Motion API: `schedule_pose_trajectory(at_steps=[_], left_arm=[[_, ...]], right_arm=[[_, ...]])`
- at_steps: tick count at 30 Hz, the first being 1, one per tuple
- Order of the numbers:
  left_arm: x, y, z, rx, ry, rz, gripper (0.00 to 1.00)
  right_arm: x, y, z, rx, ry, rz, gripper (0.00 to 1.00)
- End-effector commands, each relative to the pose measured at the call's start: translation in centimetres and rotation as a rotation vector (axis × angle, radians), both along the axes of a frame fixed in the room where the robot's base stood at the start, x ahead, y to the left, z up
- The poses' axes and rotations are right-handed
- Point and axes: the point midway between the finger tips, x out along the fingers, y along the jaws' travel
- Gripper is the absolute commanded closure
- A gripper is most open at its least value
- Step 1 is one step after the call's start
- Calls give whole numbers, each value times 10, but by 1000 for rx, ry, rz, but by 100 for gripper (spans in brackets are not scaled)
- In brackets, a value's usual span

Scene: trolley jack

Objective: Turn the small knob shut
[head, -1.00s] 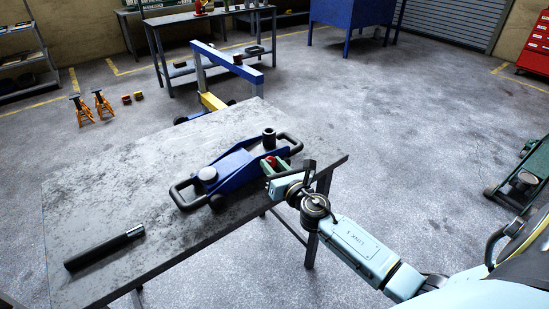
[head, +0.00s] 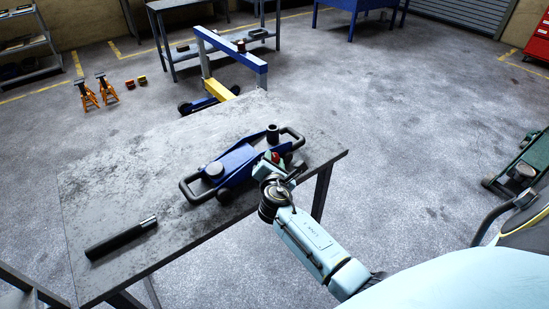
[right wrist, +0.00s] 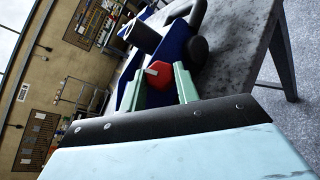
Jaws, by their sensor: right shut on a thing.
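The small red knob (right wrist: 158,74) sits on the side of the blue trolley jack (head: 240,162), near its black upright socket (head: 272,133). In the right wrist view the knob is between the two pale green fingers of my right gripper (right wrist: 160,84). The gripper is shut on it. In the head view my right gripper (head: 270,162) reaches the jack's near side at its right end, and the knob (head: 276,156) shows only as a small red patch. My left gripper is not in view.
The jack lies on a worn grey metal table (head: 130,180). A black handle bar (head: 121,238) lies at the table's front left. Orange stands (head: 97,92) and a blue and yellow hoist (head: 225,75) are on the floor behind. The table's left half is mostly clear.

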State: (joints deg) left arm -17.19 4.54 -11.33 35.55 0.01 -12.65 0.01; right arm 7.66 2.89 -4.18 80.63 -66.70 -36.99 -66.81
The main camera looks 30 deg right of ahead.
Motion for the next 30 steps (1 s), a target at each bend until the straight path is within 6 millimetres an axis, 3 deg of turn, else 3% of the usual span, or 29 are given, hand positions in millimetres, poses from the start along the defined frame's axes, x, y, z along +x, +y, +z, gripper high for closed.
schedule_pose_trajectory(at_steps=[19,20,24,30], left_arm=[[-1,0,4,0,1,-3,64],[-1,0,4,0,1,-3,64],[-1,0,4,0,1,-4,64],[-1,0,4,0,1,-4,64]], right_arm=[[0,-1,1,32,2,-36,92],[0,-1,1,32,2,-36,65],[0,0,1,32,2,-34,47],[0,0,1,32,3,-33,47]])
